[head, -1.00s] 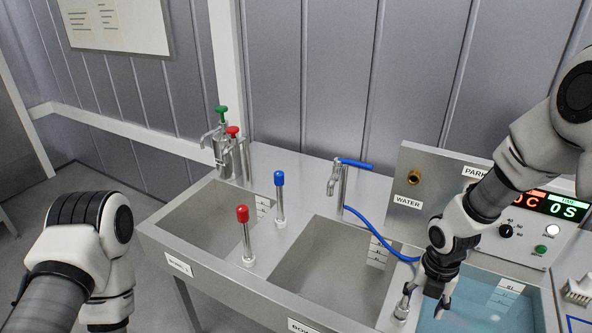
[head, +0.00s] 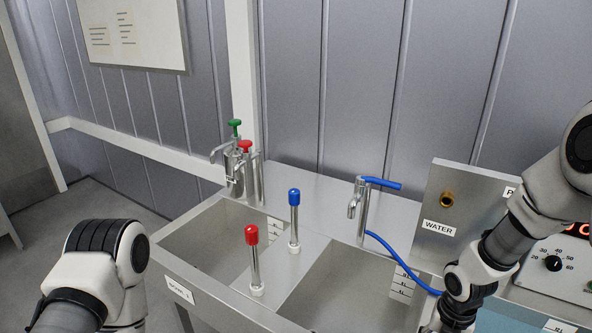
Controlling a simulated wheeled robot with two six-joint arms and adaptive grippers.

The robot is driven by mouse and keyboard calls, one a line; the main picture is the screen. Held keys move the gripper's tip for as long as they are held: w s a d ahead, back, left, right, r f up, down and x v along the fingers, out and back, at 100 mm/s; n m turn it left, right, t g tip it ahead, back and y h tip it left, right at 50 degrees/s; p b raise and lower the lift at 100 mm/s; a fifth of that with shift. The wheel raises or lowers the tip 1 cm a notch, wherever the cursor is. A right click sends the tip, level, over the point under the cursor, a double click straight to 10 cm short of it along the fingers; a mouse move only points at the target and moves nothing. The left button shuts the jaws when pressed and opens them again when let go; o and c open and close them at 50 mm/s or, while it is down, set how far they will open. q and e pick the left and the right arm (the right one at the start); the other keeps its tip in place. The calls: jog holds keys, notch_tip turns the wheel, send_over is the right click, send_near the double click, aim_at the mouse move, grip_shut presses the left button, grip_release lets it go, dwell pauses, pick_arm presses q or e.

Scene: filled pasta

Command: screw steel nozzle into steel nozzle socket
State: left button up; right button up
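My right gripper (head: 452,316) is at the bottom edge, right of the middle basin. Its fingertips are cut off by the frame, so I cannot see whether it is open or shut or what is in it. No steel nozzle can be made out in this view. I cannot pick out the steel nozzle socket for certain; a round brass-coloured fitting (head: 447,199) sits on the upright panel above the WATER label. My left arm shows at the lower left, with its gripper out of view.
A red-capped rod (head: 254,262) and a blue-capped rod (head: 294,222) stand on the strip between two sink basins. A blue-handled tap (head: 362,208) with a blue hose stands behind the middle basin. Green- and red-topped dispensers (head: 240,172) stand at the back left.

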jog(key=shift+s, duration=0.25)
jog(key=shift+w+f, duration=0.2)
jog(key=shift+w, duration=0.15)
jog(key=shift+s+r+p, duration=0.15)
jog(key=shift+s+p, duration=0.15)
jog(key=shift+p, duration=0.1)
grip_shut()
